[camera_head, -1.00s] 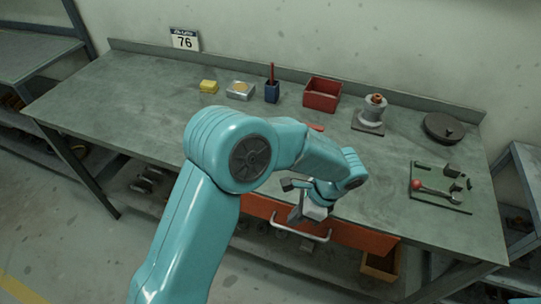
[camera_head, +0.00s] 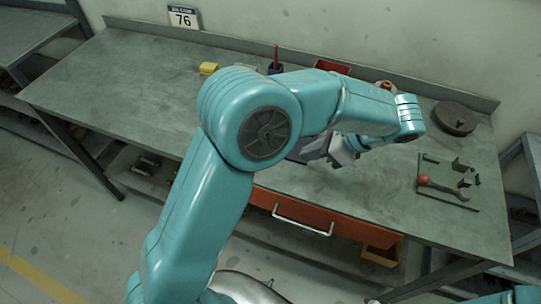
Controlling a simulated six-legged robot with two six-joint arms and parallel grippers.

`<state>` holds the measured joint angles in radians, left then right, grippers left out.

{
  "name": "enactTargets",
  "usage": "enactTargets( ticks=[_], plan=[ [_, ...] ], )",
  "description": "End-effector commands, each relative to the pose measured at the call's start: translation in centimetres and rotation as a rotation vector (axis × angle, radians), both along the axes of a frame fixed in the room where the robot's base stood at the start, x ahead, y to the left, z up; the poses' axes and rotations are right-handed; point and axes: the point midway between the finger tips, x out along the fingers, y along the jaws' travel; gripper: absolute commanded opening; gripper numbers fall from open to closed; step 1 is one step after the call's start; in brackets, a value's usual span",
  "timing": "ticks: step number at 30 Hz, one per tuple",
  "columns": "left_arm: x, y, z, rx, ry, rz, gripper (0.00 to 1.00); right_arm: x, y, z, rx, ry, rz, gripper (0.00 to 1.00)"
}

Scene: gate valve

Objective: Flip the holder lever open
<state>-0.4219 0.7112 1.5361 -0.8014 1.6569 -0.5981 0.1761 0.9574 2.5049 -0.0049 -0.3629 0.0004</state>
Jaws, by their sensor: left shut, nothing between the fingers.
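The holder (camera_head: 470,200) is a dark green plate with small brackets at the right end of the workbench. Its lever (camera_head: 447,187) is a grey bar lying low along the plate, with a red ball knob (camera_head: 423,180) at its left end. My left gripper (camera_head: 306,150) is over the middle of the bench, left of the holder and well apart from it. It is shut and empty, partly hidden behind my own left arm. My right gripper is out of view.
A dark round disc (camera_head: 455,118) lies behind the holder. A red bin (camera_head: 332,67), a blue cup (camera_head: 275,67) and a yellow block (camera_head: 209,68) stand along the back. An orange drawer (camera_head: 350,228) with a handle is below the front edge. The bench's left half is clear.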

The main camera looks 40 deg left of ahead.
Motion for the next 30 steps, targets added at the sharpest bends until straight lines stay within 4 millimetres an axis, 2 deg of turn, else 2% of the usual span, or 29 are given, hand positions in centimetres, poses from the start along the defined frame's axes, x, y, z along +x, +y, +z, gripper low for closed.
enactTargets(
  ticks=[5,18,24,30],
  plan=[
    [-0.2,0.9,-1.0,0.002,0.002,0.0,0.0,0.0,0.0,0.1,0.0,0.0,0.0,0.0],
    [-1.5,6.9,-7.8,0.0,0.004,0.0,0.0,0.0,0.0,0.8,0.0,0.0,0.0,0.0],
    [-2.1,9.5,-8.0,-0.001,0.002,-0.001,0.0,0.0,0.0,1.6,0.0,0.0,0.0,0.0],
    [-2.3,10.3,-8.3,-0.002,0.001,-0.003,0.0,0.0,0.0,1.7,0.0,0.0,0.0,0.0]
  ],
)
